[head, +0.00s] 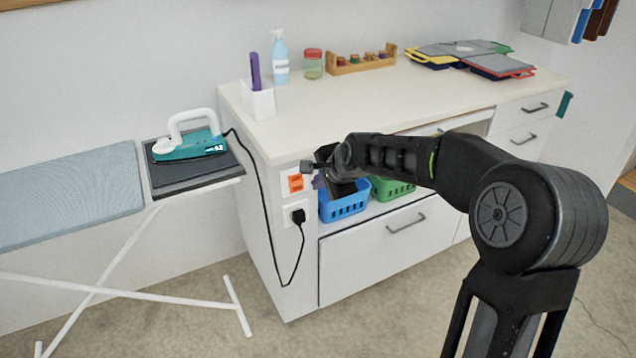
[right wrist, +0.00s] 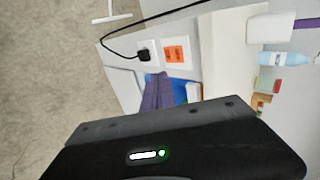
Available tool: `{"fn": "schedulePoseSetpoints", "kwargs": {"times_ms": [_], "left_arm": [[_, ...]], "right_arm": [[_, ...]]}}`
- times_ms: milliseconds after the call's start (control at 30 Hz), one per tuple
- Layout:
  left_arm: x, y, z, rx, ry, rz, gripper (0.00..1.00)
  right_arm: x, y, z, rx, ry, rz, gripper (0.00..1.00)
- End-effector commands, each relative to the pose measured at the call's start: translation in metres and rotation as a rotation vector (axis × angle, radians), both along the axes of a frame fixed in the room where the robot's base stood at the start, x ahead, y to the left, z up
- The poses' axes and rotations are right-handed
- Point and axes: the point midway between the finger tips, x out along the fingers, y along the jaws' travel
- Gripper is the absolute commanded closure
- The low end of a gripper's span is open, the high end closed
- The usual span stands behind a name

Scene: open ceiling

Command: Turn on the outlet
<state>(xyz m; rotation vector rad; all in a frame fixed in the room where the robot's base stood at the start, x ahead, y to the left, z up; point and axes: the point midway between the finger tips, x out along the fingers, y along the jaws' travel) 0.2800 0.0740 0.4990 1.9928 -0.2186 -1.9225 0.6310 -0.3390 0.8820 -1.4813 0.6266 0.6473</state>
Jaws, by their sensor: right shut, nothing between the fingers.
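The outlet (head: 298,213) is a white plate on the side of the white cabinet, with a black plug in it. Just above it sits a plate with an orange switch (head: 296,184); in the right wrist view the switch (right wrist: 176,54) shows beside the plug (right wrist: 144,55). My right gripper (head: 307,166) is shut and empty, near the cabinet's front corner, close to the switch and slightly above and right of it in the head view. Its fingers (right wrist: 158,80) point toward the plates. I cannot tell whether they touch. My left gripper is not in view.
The plug's cord loops up to a teal iron (head: 190,146) on the ironing board (head: 70,198) at left. A blue basket (head: 343,206) and a green basket (head: 393,189) stand in the cabinet's open shelf. The counter (head: 330,110) holds bottles and cases at its back.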

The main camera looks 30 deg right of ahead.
Motion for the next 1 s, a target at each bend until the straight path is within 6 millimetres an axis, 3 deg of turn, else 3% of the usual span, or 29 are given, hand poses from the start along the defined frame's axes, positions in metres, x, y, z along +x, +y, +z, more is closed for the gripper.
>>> {"fn": "schedulePoseSetpoints", "kwargs": {"times_ms": [267, 367, 567, 700, 1000], "left_arm": [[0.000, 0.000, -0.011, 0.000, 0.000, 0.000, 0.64], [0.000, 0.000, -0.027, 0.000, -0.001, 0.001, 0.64], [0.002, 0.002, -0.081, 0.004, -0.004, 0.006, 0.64], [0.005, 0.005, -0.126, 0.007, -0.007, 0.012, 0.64], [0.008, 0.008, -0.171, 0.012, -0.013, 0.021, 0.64]], "right_arm": [[-0.001, -0.006, -0.012, 0.000, 0.000, -0.011, 1.00], [-0.004, -0.015, -0.025, 0.001, -0.006, -0.026, 1.00], [-0.022, -0.035, -0.079, -0.017, -0.012, -0.048, 1.00], [-0.033, -0.050, -0.119, -0.261, -0.081, 0.132, 1.00], [-0.038, -0.053, -0.141, -1.009, -0.204, 0.657, 1.00]]}}
